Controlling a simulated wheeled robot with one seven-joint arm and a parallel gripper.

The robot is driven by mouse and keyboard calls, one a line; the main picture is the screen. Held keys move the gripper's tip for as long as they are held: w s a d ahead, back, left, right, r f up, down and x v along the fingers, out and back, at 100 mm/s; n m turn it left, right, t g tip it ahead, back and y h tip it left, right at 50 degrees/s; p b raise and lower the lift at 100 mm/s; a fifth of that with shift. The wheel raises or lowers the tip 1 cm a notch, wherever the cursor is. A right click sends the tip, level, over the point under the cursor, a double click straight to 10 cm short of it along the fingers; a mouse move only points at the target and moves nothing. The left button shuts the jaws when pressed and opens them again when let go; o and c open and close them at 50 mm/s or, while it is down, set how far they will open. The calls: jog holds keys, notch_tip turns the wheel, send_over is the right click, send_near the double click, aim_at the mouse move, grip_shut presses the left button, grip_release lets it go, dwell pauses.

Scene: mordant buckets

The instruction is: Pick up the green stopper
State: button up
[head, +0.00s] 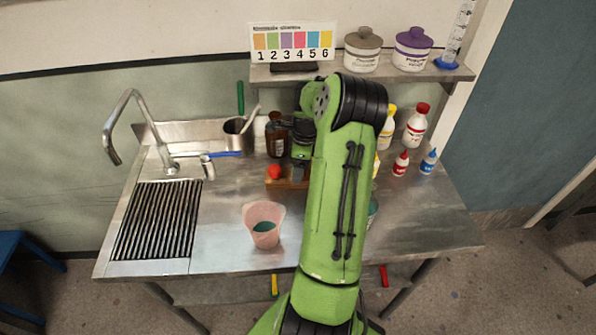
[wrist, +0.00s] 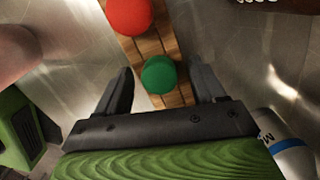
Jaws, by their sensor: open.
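The green stopper (wrist: 159,75) is a round green ball shape on a wooden block or rack in the wrist view. My gripper (wrist: 160,88) is open, with one finger on each side of the green stopper and apart from it. A red stopper (wrist: 128,15) sits on the same wooden rack (wrist: 150,42), just beyond the green one. In the head view the red stopper (head: 274,172) shows on the wooden rack (head: 277,184), left of my arm. The green stopper is hidden behind my arm there. My gripper (head: 299,172) is partly hidden in that view.
A pink cup (head: 264,226) stands at the counter front. A brown bottle (head: 276,140) and a metal pot (head: 237,133) stand behind the rack. Several bottles (head: 415,125) stand right of my arm. A blue-banded white object (wrist: 288,152) lies close to my gripper's right side.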

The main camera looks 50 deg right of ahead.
jog(key=shift+r, duration=0.1)
jog(key=c, duration=1.1)
notch_tip(320, 180, up, 28)
jog(key=p, duration=0.6)
notch_tip(320, 180, up, 5)
jog(key=p, duration=0.5)
jog(key=shift+s, duration=0.1)
